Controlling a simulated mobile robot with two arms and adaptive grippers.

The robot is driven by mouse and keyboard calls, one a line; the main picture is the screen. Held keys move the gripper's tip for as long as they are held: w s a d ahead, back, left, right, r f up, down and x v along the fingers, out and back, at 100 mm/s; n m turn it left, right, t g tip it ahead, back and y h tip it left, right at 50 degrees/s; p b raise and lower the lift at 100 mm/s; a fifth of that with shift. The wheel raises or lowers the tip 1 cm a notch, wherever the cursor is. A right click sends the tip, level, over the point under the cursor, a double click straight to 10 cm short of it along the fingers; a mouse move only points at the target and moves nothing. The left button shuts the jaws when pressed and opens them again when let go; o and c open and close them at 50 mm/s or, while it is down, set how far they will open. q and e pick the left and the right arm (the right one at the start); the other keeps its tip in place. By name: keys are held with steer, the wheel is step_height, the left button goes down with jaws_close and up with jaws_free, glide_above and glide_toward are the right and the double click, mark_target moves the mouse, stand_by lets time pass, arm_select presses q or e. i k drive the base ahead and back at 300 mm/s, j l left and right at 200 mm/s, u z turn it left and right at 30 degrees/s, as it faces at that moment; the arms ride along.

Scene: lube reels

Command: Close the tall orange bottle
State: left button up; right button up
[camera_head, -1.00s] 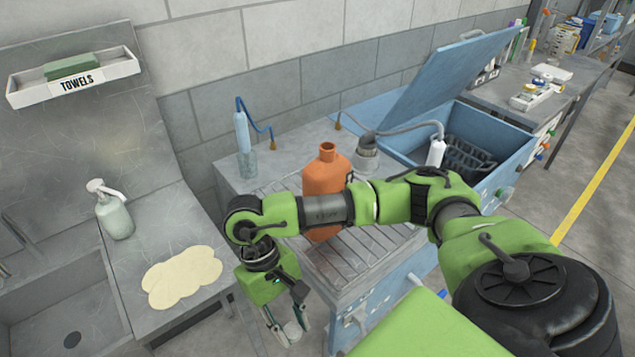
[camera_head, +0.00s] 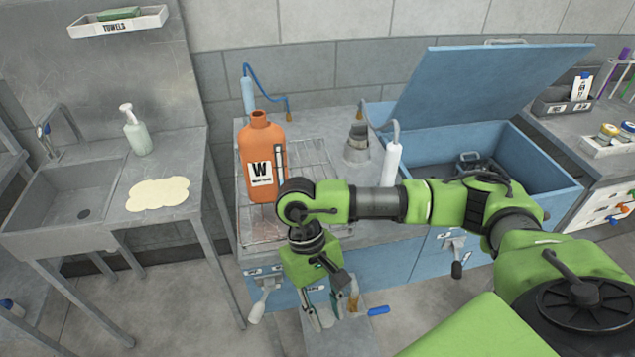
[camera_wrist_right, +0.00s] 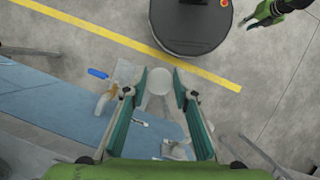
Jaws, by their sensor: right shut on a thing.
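The tall orange bottle (camera_head: 262,160) stands upright on the wire rack at the left of the blue bench in the head view. It has a white label with a black W, and its neck shows no cap. My right gripper (camera_head: 334,310) points down in front of the bench, lower than the bottle and to its right. In the right wrist view its fingers (camera_wrist_right: 160,88) are shut on a round white cap (camera_wrist_right: 160,80). My left gripper (camera_wrist_right: 248,22) shows only in part at the top right of the right wrist view; its jaws are unclear.
A blue bin (camera_head: 490,150) with a raised lid stands right of the rack. A white nozzle bottle (camera_head: 391,163) and a grey stand (camera_head: 357,143) are right of the bottle. A hanging blue tube (camera_head: 249,94) is behind it. A sink counter (camera_head: 110,215) is at the left.

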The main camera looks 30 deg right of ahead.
mark_target(262, 147)
steer(key=k+l, duration=0.65)
steer(key=l, duration=0.2)
